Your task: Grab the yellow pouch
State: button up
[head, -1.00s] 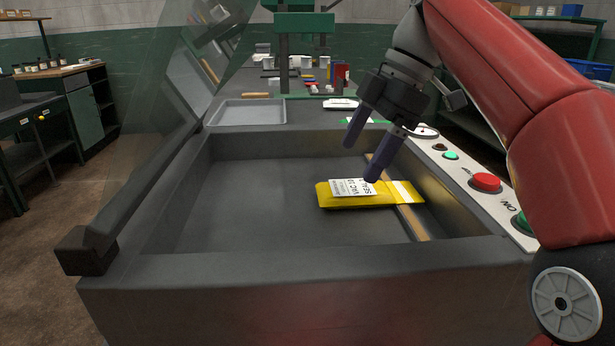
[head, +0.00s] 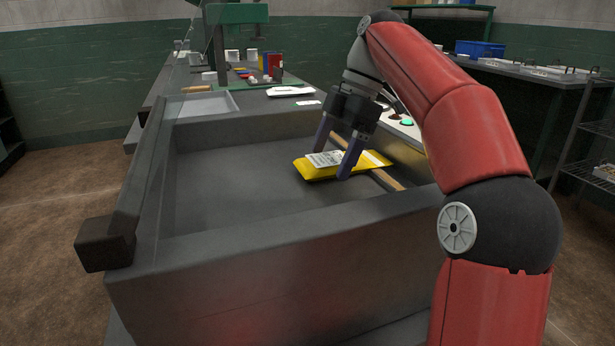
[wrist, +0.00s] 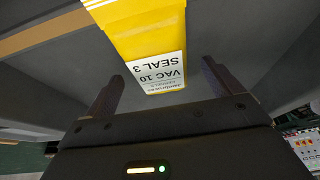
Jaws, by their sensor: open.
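The yellow pouch (head: 326,170) lies in the right part of the grey chamber tray (head: 225,190), partly over a tan bar (head: 388,181). It carries a white label, which reads "VAC 10 SEAL 3" in the wrist view (wrist: 145,38). My gripper (head: 332,163) is open over the pouch, pointing down, with one finger towards its far side and one in front of its near side. In the wrist view my two fingers (wrist: 163,84) show apart, with the pouch's labelled end between and beyond them. I cannot tell whether either finger touches it.
The chamber has raised walls all round, with a thick front rim (head: 290,235). A panel with a green button (head: 406,122) is on the right. A shallow metal tray (head: 200,106) sits behind. The chamber's left floor is clear.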

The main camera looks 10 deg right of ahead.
jog(key=shift+a+f, duration=0.1)
jog(key=shift+f, duration=0.4)
jog(key=shift+f, duration=0.1)
jog(key=c, duration=1.2)
